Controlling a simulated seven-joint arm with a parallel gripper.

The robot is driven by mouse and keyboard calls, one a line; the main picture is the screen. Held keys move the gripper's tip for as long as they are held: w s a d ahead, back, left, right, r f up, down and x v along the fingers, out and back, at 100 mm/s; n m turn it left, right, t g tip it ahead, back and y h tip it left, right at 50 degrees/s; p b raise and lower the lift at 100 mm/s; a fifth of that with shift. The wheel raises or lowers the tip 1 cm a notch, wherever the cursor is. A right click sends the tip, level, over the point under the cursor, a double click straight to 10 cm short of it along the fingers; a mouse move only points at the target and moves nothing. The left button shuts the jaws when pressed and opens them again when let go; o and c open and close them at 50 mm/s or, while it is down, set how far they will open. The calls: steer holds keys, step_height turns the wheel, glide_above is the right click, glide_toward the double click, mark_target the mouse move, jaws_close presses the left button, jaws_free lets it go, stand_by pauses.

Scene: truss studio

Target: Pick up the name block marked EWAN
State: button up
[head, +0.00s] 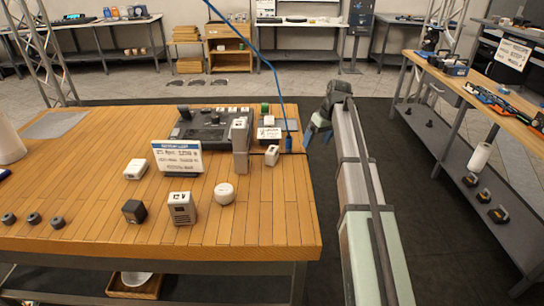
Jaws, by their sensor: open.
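Several small blocks stand on the wooden table (90,215). A beige-grey block with dark marking (181,208) stands near the front, a dark block (133,211) to its left and a rounded white block (224,193) to its right. A white block (135,168) lies farther back, left of a lettered sign (177,158). Another white block (272,154) is near the right edge, beside a tall grey block (240,145). The markings are too small to read, so I cannot tell which says EWAN. My gripper (318,132) is open and apart from the blocks, just beyond the table's right edge.
A dark console (205,128) sits at the table's back, with a green-topped item (265,110) beside it. A blue cable (275,75) hangs to the table's right edge. Dark rings (33,218) lie front left.

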mark_target(272, 149)
steer(key=s+a+r+n+h, duration=0.1)
steer(key=s+a+r+n, duration=0.15)
steer(key=a+r, duration=0.2)
steer(key=s+a+r+n+g+h, duration=0.1)
steer(key=s+a+r+n, duration=0.15)
steer(key=a, duration=0.35)
steer(key=s+a+r+n+h, duration=0.1)
steer(key=s+a+r+n, duration=0.15)
steer(key=a+r, duration=0.3)
steer(key=shift+n, duration=0.25)
steer(key=f, duration=0.8)
steer(key=shift+w+a, duration=0.2)
steer(key=shift+a, duration=0.05)
steer(key=shift+w+f, duration=0.2)
steer(key=shift+f, duration=1.4)
steer(key=shift+w+f, duration=0.15)
steer(key=shift+f, duration=1.4)
steer(key=c, duration=1.1)
